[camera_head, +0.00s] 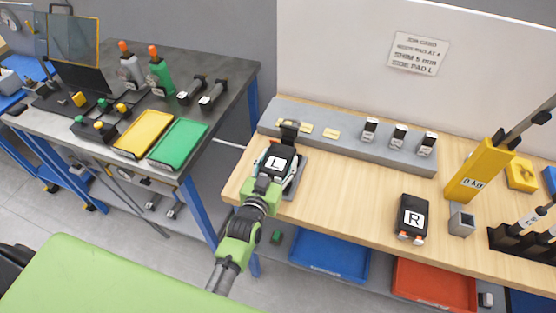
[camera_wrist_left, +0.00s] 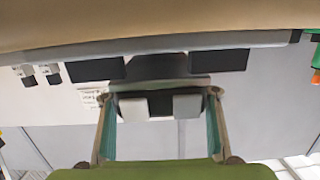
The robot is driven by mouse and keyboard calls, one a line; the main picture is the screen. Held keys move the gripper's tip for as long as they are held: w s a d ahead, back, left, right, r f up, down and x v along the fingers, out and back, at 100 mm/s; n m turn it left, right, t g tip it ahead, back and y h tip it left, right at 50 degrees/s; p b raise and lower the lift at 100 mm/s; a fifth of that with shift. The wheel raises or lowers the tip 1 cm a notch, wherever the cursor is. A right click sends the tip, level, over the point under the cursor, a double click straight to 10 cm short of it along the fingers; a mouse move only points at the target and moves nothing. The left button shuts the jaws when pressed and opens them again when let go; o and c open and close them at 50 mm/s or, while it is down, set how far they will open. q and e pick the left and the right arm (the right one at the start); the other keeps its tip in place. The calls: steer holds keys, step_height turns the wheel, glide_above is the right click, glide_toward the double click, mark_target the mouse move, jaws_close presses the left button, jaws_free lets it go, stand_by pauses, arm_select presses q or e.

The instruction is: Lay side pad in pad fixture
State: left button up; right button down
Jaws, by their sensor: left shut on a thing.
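The side pad (camera_head: 278,161) is black with a white "L" label, at the left end of the wooden bench. My left gripper (camera_head: 271,172) is shut on it, with fingers along its two sides. A grey fixture (camera_head: 298,181) shows beside and under the pad; I cannot tell whether the pad rests on it or hangs just above. In the left wrist view, the two fingers (camera_wrist_left: 160,98) reach along the sides of a dark piece (camera_wrist_left: 160,70) with two pale blocks at its near edge. A second black pad marked "R" (camera_head: 412,217) lies on the bench to the right. My right gripper is not in view.
A grey rail (camera_head: 345,141) with small labelled blocks runs along the bench back. A yellow "0 kg" post (camera_head: 478,172) and a grey square holder (camera_head: 461,220) stand right. A dark table with yellow and green trays (camera_head: 178,141) is left. The middle bench is clear.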

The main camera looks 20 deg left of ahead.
arm_select(q)
steer(key=shift+r, duration=0.15)
stand_by(0.4)
stand_by(0.4)
steer(key=shift+p, duration=0.4)
steer(key=shift+f+b, duration=0.3)
steer(key=shift+f, duration=0.1)
stand_by(0.3)
steer(key=shift+f+b, duration=0.7)
steer(key=shift+f, duration=0.25)
stand_by(0.4)
steer(key=o, duration=1.5)
steer(key=shift+c, duration=0.2)
steer(key=shift+f, duration=0.15)
